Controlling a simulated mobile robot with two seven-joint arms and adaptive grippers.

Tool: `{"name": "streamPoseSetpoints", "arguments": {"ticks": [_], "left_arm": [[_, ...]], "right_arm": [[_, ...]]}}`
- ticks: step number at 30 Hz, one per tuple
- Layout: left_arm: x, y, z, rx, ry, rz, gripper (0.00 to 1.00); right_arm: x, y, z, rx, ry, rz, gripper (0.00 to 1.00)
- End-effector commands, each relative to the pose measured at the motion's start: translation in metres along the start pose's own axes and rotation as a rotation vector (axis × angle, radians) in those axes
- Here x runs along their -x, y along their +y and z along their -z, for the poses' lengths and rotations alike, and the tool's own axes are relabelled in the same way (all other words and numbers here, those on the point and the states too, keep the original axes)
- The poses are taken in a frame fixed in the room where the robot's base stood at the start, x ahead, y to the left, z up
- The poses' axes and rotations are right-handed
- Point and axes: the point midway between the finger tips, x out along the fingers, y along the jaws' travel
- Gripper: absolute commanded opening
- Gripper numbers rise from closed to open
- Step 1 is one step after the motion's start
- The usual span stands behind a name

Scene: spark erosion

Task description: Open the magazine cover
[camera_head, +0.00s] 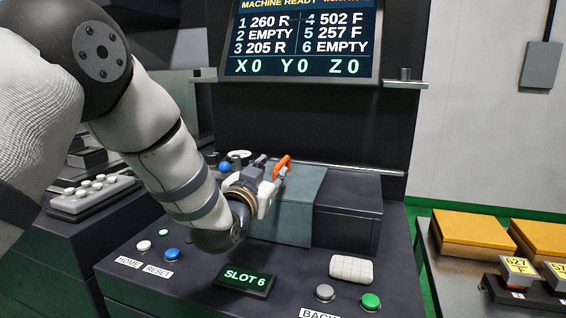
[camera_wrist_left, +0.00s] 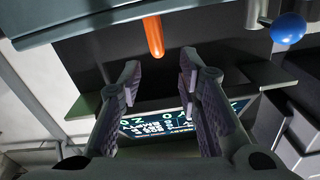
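The magazine cover appears to be the grey-green panel (camera_head: 296,208) over the left part of a dark box on the machine console; its edge runs along the top of the left wrist view (camera_wrist_left: 90,22). An orange handle (camera_head: 282,167) stands at its left side, and it also shows in the left wrist view (camera_wrist_left: 154,36). My left gripper (camera_head: 270,183) is at the handle, partly hiding the panel's left edge. In the left wrist view my left gripper (camera_wrist_left: 160,72) is open, with the handle just beyond and between its fingertips, apparently not clamped. My right gripper is not in view.
A status screen (camera_head: 302,38) hangs above. A blue ball knob (camera_head: 225,166) is left of the gripper. The console carries a slot 6 display (camera_head: 245,279), a white pad (camera_head: 351,269) and buttons. A side table with orange-topped blocks (camera_head: 474,229) stands right.

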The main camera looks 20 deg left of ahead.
Motion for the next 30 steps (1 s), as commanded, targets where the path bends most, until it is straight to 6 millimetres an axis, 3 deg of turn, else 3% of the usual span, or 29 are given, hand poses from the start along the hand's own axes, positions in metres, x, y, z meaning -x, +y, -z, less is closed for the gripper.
{"name": "streamPoseSetpoints", "arguments": {"ticks": [1,6,10,19,20,24,30], "left_arm": [[-0.015,0.003,-0.015,0.001,-0.018,-0.003,0.32],[-0.053,0.003,-0.016,0.002,-0.019,-0.003,0.32],[-0.069,0.002,-0.013,0.002,-0.015,-0.003,0.32],[-0.074,0.002,-0.007,0.001,-0.010,-0.002,0.32],[-0.074,0.002,-0.007,0.001,-0.010,-0.002,0.29],[-0.074,0.002,-0.007,0.001,-0.010,-0.002,0.00],[-0.074,0.001,-0.007,0.001,-0.010,-0.002,0.00]], "right_arm": [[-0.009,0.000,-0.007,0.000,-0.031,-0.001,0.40],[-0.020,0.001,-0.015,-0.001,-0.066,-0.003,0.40],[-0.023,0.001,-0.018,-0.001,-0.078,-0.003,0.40],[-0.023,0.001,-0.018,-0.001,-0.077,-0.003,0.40],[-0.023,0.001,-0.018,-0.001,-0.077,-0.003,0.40],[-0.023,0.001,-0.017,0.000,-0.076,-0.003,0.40],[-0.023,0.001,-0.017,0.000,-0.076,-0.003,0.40]]}}
